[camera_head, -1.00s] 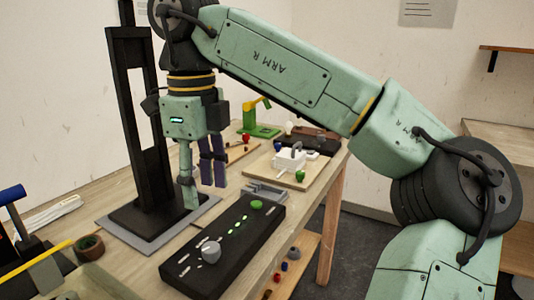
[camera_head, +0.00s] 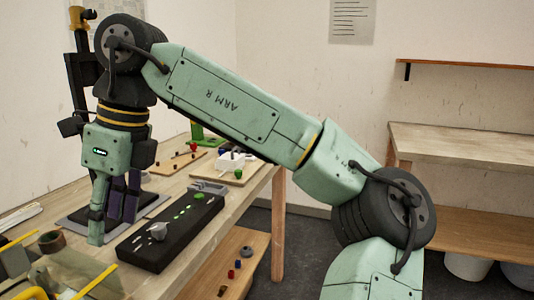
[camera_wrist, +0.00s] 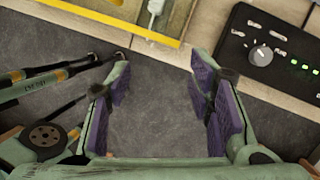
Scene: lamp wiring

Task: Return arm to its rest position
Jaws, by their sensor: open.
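My gripper (camera_head: 110,215) hangs pointing down at the left of the head view, with my arm reaching across from the right. In the wrist view my gripper (camera_wrist: 162,85) has its two purple-padded fingers spread apart. Nothing is between them but grey floor (camera_wrist: 155,115) farther below. The table's front edge (camera_wrist: 180,52) lies above the fingers in the wrist view. My gripper holds nothing.
A black control panel (camera_head: 150,248) with a grey knob lies on the table, right of my gripper. A yellow-edged tray (camera_wrist: 115,20) is near the table edge. An empty-topped bench (camera_head: 465,145) stands at the right.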

